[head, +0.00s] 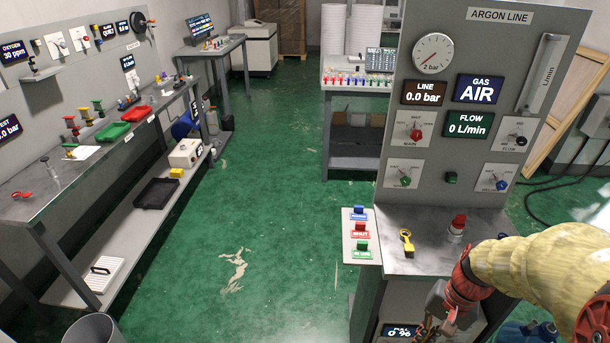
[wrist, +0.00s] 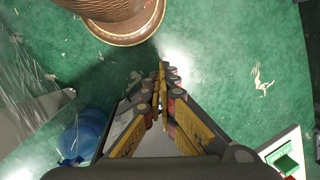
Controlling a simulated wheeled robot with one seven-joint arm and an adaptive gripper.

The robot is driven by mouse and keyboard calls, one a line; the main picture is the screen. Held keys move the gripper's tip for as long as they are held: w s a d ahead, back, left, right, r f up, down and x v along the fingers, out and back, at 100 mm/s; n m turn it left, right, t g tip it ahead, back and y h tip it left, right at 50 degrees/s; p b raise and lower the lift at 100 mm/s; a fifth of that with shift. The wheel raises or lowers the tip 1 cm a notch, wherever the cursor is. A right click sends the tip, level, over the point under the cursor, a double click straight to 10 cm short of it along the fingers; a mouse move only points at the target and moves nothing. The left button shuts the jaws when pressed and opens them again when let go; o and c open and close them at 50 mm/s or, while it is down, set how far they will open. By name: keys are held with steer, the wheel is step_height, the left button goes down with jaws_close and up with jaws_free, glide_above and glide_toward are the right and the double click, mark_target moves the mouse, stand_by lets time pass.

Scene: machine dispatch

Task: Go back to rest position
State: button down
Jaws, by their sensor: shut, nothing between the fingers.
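My gripper (head: 428,326) hangs low at the front right of the argon stand in the head view, at the end of my yellow-sleeved arm. In the wrist view my gripper (wrist: 162,82) points toward the green floor, its fingers together with nothing between them. The argon line panel (head: 425,98) stands upright behind the stand's metal top (head: 400,260). Its screens read 0.0 bar, AIR and 0 L/min. A yellow tag-like piece (head: 407,241) and a red knob (head: 458,223) are on that top, apart from my gripper.
A side plate with blue, red and green buttons (head: 361,231) juts left from the stand; its green button (wrist: 284,161) shows in the wrist view. A brown round object (wrist: 125,28) and a blue object (wrist: 84,138) are near my gripper. The middle floor (head: 270,200) is clear.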

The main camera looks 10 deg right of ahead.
steer(key=a+r+n+t+h, duration=0.1)
steer(key=a+r+n+t, duration=0.2)
steer(key=a+r, duration=0.3)
steer(key=s+a+r+n+t+h, duration=0.1)
steer(key=a+r+n+t, duration=0.2)
steer(key=r, duration=0.9)
steer(key=a+n, duration=0.2)
steer(key=a, duration=0.2)
steer(key=shift+s+r+h, duration=0.3)
steer(key=shift+r, duration=0.1)
